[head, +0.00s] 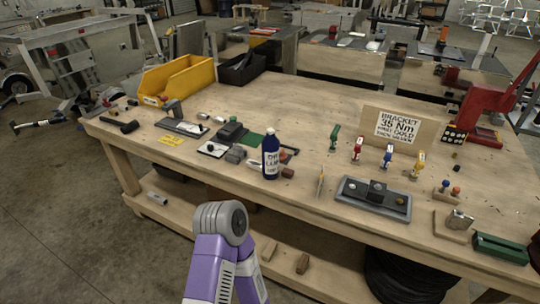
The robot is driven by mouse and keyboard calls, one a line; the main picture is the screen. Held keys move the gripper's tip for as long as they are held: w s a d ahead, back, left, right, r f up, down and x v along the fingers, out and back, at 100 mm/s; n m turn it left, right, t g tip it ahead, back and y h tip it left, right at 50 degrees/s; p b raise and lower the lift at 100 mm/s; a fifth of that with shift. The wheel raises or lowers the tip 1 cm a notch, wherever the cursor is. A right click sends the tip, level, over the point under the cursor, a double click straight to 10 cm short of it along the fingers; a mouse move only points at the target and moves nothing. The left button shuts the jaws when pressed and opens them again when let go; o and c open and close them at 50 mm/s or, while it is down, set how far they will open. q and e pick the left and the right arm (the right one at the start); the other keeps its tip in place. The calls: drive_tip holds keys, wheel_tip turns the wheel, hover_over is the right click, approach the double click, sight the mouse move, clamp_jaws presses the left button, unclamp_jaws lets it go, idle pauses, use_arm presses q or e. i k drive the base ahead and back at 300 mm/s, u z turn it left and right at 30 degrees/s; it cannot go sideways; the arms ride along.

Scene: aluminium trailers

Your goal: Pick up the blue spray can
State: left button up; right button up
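The blue spray can (270,157) stands upright near the front edge of the wooden workbench (275,95), left of the bench's middle. A purple and grey link of my own arm shows at the bottom, in front of the bench and apart from the can. Neither of my grippers shows in the head view.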

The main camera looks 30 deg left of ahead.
sight(270, 143)
drive_tip(key=u, duration=2.8)
drive_tip(key=i, duration=1.9)
drive_tip(key=z, duration=2.4)
